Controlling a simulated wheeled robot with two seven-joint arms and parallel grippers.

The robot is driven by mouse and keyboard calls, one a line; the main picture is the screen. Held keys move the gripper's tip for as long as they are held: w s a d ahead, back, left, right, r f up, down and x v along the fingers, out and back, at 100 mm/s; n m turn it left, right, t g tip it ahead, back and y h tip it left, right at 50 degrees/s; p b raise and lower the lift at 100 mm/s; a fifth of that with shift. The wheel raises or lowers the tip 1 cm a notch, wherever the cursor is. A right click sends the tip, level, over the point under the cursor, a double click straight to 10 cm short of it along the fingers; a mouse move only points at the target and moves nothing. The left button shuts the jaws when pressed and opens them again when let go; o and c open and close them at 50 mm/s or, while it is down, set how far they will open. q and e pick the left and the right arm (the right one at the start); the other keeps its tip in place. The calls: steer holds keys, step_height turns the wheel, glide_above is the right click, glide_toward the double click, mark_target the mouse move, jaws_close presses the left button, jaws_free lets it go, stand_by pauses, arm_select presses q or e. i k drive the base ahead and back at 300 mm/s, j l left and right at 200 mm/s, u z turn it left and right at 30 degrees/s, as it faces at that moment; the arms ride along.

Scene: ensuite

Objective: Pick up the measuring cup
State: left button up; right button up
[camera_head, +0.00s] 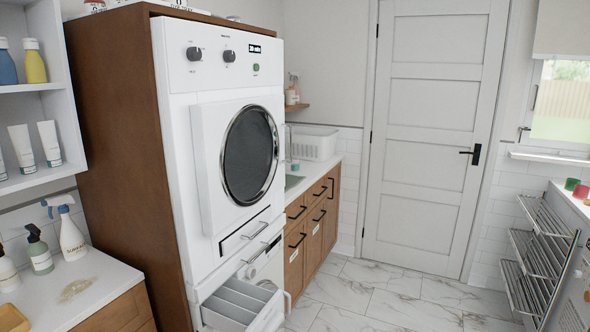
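I cannot make out a measuring cup with certainty. A small green cup-like object (572,184) and a small red cup-like object (581,191) stand close together on the white counter (571,201) at the right edge. They are too small to tell whether either is the measuring cup. Neither of my grippers shows in the head view.
A white dryer (206,130) in a brown cabinet stands at centre left, with a drawer (240,302) pulled out below it. Spray bottles (71,232) stand on the left counter. A wire rack (540,250) stands at right. The marble floor (390,300) before the closed door (430,130) is clear.

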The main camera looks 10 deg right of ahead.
mark_target(295, 162)
steer(key=i+l+u, duration=0.1)
steer(key=i+l, duration=0.2)
steer(key=i+l+u, duration=0.1)
steer(key=i+l, duration=0.15)
steer(key=l, duration=0.15)
steer(key=i+l+u, duration=0.1)
steer(key=i+l, duration=0.15)
steer(key=i+l+u, duration=0.15)
steer(key=l, duration=0.35)
steer(key=i, duration=0.1)
